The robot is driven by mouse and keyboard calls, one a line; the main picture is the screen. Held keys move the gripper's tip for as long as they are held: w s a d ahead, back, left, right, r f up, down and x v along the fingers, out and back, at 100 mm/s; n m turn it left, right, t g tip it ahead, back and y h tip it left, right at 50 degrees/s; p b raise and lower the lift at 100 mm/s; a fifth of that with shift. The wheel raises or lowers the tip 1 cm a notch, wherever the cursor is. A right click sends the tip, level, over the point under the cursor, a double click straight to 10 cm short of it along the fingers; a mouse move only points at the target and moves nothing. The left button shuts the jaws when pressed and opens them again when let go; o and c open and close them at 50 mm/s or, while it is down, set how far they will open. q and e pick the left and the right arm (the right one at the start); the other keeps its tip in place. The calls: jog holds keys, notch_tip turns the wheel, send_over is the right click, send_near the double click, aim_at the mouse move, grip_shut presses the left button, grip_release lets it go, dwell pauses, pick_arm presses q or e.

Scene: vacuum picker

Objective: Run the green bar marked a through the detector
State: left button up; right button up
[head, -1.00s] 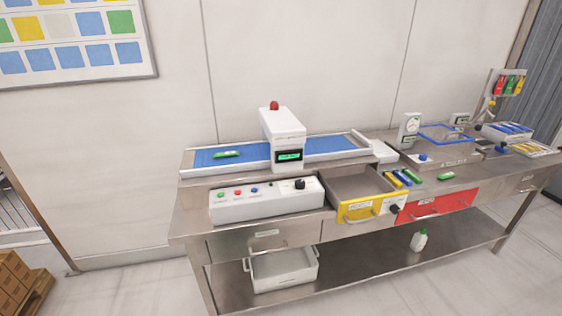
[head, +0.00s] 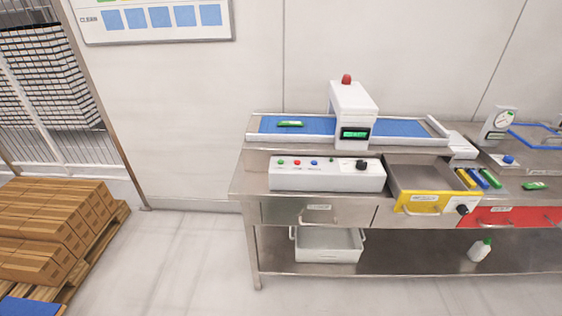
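A green bar (head: 290,124) lies on the left part of the blue conveyor belt (head: 402,127), to the left of the detector. I cannot read a letter on it. The detector (head: 354,105) is a white arch over the belt with a red lamp on top and a lit green display. A white control box (head: 327,174) with small coloured buttons and a black knob stands in front of the belt. Another green bar (head: 535,186) lies on the bench at the right, and a further green one (head: 490,177) lies beside yellow and blue bars. Neither gripper is in view.
The steel bench (head: 250,184) has an open yellow-fronted bin (head: 425,203) and a red drawer (head: 510,216). A white crate (head: 328,246) and a bottle (head: 480,250) are on the lower shelf. Boxes on a pallet (head: 60,230) stand at the left. The floor between is clear.

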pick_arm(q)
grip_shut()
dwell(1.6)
